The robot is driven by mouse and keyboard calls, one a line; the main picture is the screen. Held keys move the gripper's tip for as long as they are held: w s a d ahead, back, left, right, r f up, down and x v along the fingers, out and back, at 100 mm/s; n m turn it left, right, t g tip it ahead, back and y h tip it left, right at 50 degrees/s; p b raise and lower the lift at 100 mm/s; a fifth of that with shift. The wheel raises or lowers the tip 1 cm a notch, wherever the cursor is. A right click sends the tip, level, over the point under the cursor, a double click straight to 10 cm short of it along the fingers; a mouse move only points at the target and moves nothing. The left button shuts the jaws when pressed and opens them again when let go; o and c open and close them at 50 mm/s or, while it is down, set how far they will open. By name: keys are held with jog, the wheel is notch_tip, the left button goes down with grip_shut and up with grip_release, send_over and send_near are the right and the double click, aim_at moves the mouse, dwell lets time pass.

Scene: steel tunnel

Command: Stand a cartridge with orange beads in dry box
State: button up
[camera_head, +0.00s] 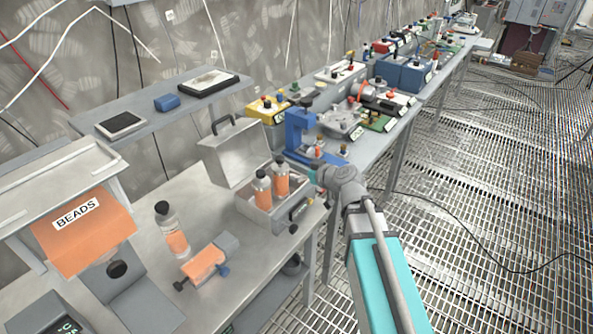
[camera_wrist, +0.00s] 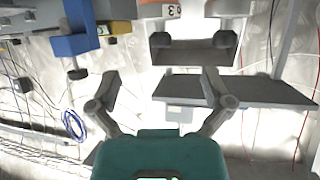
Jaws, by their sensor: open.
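The dry box is likely the grey metal case (camera_head: 262,217) with its lid (camera_head: 235,150) raised, on the near bench. Two clear cartridges with orange beads and dark caps, a left one (camera_head: 263,193) and a right one (camera_head: 281,182), stand upright in it. Another orange-bead cartridge (camera_head: 175,240) stands slightly tilted in the picture, on the bench to the left. An orange piece with a grey end (camera_head: 203,263) lies in front of it; I cannot tell if it is a cartridge. My gripper (camera_wrist: 159,80) is open, its fingers spread with nothing between them; its tips are unclear in the head view.
An orange bin marked BEADS (camera_head: 85,235) is at the left. A blue stand (camera_head: 299,130) rises just beyond the case. A raised shelf (camera_head: 165,115) holds small items along the wall.

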jog(key=s+d+f+m+g+h, duration=0.4)
jog(key=s+d, duration=0.3)
jog(key=s, duration=0.2)
jog(key=s+d+f+m+g+h, duration=0.4)
jog(key=s+d+f+g+h, duration=0.1)
jog(key=s+d+f+g, duration=0.1)
jog(key=s+d+f, duration=0.1)
jog(key=s, duration=0.1)
jog(key=shift+s+f, duration=0.25)
jog(key=shift+s, duration=0.15)
jog(key=shift+r, duration=0.1)
dwell(0.7)
